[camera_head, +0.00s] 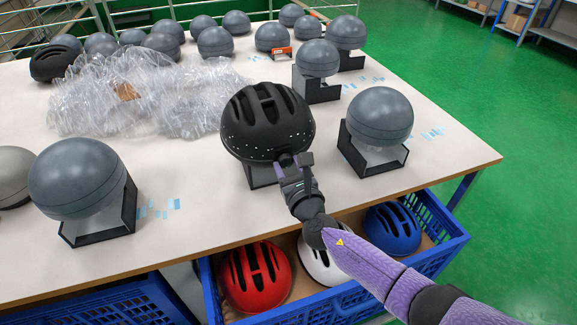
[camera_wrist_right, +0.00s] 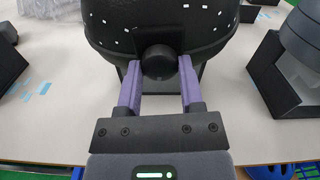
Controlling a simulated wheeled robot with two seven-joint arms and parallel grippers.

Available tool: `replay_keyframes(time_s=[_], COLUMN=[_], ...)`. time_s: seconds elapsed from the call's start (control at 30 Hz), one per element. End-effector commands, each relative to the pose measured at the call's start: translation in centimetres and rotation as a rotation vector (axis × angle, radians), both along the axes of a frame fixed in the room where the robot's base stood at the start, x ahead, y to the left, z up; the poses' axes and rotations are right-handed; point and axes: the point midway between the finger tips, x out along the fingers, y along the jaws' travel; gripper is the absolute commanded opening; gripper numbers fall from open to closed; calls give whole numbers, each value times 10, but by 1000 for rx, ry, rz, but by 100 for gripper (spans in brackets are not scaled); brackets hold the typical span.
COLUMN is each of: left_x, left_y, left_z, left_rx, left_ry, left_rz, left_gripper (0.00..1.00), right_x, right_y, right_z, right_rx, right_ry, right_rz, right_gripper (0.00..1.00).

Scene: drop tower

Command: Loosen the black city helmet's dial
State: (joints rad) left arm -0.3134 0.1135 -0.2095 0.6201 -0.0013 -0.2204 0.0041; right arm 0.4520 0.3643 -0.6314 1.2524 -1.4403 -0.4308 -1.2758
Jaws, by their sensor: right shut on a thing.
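The black city helmet (camera_head: 266,118) sits on a dark stand near the middle of the table, with vents on top and small white dots around its lower edge. Its round black dial (camera_wrist_right: 159,62) is at the helmet's lower rim, facing me. My right gripper (camera_head: 291,163) reaches up to the dial from the front. In the right wrist view, its two purple fingers (camera_wrist_right: 159,84) stand on either side of the dial and are shut on it. The dial is mostly hidden by the gripper in the head view. My left gripper is not in view.
Grey headforms on black stands stand to the left (camera_head: 78,178) and right (camera_head: 380,116). Crumpled clear plastic (camera_head: 130,92) lies behind left. A blue crate (camera_head: 447,247) at the front edge holds red (camera_head: 257,276), white and blue helmets (camera_head: 392,229). More headforms line the back.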

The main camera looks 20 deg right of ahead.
Motion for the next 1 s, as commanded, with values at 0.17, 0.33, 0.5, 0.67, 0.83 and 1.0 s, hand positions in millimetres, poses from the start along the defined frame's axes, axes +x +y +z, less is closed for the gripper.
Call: replay_keyframes(time_s=[0.17,0.33,0.5,0.67,0.83,1.0], left_x=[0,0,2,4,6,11], left_y=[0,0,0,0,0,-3], left_z=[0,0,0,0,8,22], left_rx=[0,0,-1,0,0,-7], left_ry=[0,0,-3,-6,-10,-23], left_rz=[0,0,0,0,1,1], left_gripper=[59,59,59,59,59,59], right_x=[0,0,0,0,-14,-57], right_y=[-1,0,0,0,-1,-2], right_z=[0,0,0,0,2,3], right_rx=[0,0,0,0,-1,0], right_ry=[0,0,0,0,1,3], right_rz=[-2,-2,-1,0,0,1], right_gripper=[0,61,84,84,84,84])
